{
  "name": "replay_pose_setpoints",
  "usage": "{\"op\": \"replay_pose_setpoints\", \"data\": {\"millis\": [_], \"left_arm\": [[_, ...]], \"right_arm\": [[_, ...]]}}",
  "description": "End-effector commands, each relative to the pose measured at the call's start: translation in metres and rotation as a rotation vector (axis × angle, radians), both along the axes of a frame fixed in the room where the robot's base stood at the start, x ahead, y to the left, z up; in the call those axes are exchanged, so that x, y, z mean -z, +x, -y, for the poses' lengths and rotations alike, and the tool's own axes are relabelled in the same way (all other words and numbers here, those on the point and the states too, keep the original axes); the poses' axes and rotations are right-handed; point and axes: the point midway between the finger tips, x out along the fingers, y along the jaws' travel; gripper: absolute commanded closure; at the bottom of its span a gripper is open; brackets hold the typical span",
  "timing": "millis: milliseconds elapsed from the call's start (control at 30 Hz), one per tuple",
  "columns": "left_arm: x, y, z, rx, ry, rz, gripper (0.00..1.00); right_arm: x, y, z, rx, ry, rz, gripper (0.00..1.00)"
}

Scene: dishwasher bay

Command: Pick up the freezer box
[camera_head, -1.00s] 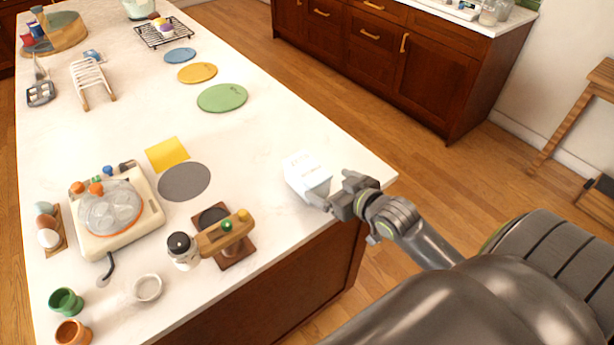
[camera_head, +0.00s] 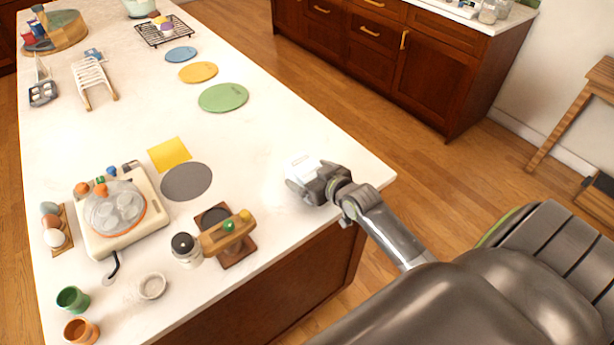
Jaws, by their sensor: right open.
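A white box (camera_head: 299,165), which I take to be the freezer box, sits near the right end of the white counter. My right gripper (camera_head: 308,181) is over its near side and hides most of it; only its far upper part shows. The right gripper is open. I cannot tell whether its fingers touch the box or stand on both sides of it. My left gripper is not in view.
A wooden stand with knobs (camera_head: 229,234), a glass jar (camera_head: 185,248) and a grey round mat (camera_head: 187,181) lie left of the box. A cream appliance (camera_head: 124,237) stands farther left. Coloured oval mats (camera_head: 223,97) lie behind. The counter's right edge (camera_head: 372,187) is close to the gripper.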

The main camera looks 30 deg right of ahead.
Motion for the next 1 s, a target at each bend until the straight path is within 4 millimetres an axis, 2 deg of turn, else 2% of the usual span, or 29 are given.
{"op": "replay_pose_setpoints", "data": {"millis": [133,600,867,1000], "left_arm": [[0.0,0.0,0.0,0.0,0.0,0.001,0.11],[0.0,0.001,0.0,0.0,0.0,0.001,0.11],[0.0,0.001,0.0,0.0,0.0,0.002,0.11],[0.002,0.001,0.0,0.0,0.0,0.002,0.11]], "right_arm": [[0.0,0.0,0.0,0.0,0.0,0.0,0.07],[0.0,0.0,0.0,0.0,0.0,-0.001,0.68],[-0.003,0.0,0.0,-0.001,-0.002,0.003,0.68],[-0.018,0.001,0.0,-0.003,-0.002,0.006,0.68]]}}
